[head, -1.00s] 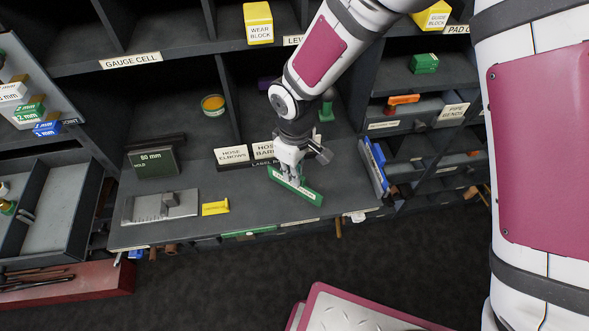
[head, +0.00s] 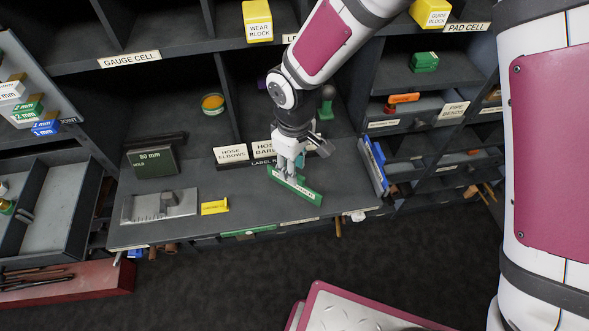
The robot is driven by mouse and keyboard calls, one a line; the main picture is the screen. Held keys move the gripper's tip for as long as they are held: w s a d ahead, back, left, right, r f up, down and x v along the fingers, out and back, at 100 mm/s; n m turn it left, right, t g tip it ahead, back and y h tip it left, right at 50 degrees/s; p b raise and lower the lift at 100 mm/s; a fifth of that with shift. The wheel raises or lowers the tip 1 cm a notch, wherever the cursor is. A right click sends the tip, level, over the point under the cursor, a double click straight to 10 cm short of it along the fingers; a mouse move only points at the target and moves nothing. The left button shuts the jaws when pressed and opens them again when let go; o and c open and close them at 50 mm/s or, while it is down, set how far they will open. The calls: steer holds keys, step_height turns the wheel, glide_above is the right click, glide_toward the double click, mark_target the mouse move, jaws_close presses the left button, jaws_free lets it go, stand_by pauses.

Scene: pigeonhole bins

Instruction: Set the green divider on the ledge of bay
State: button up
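The green divider (head: 309,196) is a long, thin green strip with a pale label, standing on the dark ledge (head: 260,214) of the middle bay, close to its front edge. It runs slantwise, its right end nearer the front. My gripper (head: 287,175) points down at the divider's middle and left part, with its fingertips at the strip. The fingers hide part of the divider. Whether they grip it or stand slightly open around it cannot be made out.
Two label cards, one a hose elbows card (head: 230,153), stand behind the gripper. A yellow block (head: 215,207), a metal gauge (head: 160,206) and a dark green 80 mm block (head: 152,162) are to the left. A blue-edged panel (head: 374,165) stands to the right. Ledge between yellow block and divider is clear.

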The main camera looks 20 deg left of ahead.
step_height(320, 180, up, 10)
steer(key=shift+b, duration=0.45)
steer(key=shift+d+r, duration=0.1)
steer(key=w+d+r+m+t, duration=0.1)
steer(key=d+r+m, duration=0.2)
steer(key=d+r, duration=0.45)
steer(key=w+d+r+m+t, duration=0.1)
steer(key=d+r+m, duration=0.3)
steer(key=d, duration=0.6)
steer(key=s+d+r+m+t, duration=0.1)
steer(key=s+d+r+m, duration=0.2)
steer(key=s+d, duration=0.3)
steer(key=s+d+r+m+t, duration=0.2)
steer(key=s+d+r+m, duration=0.2)
steer(key=d, duration=0.6)
steer(key=shift+s+d+r+m, duration=0.25)
steer(key=shift+s+d+m, duration=0.15)
steer(key=shift+s+m, duration=0.5)
steer(key=shift+s, duration=0.2)
